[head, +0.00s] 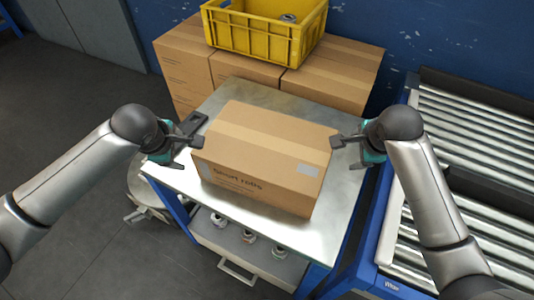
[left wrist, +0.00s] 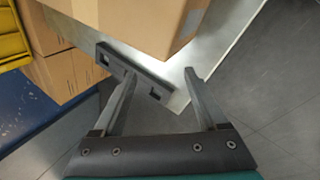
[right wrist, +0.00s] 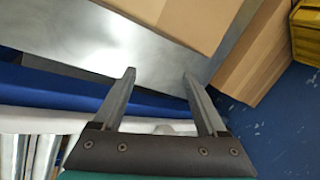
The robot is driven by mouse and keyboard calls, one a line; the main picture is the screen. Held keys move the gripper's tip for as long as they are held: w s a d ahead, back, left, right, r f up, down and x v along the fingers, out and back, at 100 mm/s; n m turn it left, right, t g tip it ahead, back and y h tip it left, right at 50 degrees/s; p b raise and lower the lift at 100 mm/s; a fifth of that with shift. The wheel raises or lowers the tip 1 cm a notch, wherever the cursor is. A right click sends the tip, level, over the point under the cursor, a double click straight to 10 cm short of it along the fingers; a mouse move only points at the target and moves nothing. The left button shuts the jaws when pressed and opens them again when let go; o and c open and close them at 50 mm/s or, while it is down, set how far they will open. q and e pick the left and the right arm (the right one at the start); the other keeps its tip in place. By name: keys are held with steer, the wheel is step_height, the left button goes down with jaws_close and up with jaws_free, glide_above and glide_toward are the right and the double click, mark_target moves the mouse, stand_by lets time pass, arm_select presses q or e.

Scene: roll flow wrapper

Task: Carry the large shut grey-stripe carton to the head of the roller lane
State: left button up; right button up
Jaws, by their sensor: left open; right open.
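A large shut brown carton (head: 262,158) with a paler band along its top, printed lettering and a light label sits on the metal-topped bench (head: 232,92). No clearly grey stripe shows. My left gripper (head: 194,139) is open and empty at the carton's left end. In the left wrist view, its fingers (left wrist: 160,76) point toward the carton (left wrist: 150,22). My right gripper (head: 336,144) is open at the right end. In the right wrist view, its fingers (right wrist: 159,75) point at the bench top and the carton (right wrist: 185,20). Contact with the carton cannot be told.
The roller lane (head: 470,150) with a blue frame stands right of the bench. A dark slotted block (head: 190,124) lies by the bench's left edge. Behind are stacked cartons (head: 335,72) and a yellow crate (head: 262,32). A drawer or shelf (head: 245,262) sits under the bench top.

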arm_select(q)
steer(key=x, duration=0.5)
steer(key=shift+f, duration=0.15)
arm_select(e)
steer(key=x, duration=0.5)
steer(key=shift+w+f, duration=0.1)
arm_select(q)
steer(key=shift+d, duration=0.75)
arm_select(e)
steer(key=shift+a, duration=0.8)
arm_select(q)
steer(key=shift+d, duration=0.25)
arm_select(e)
steer(key=shift+a, duration=0.25)
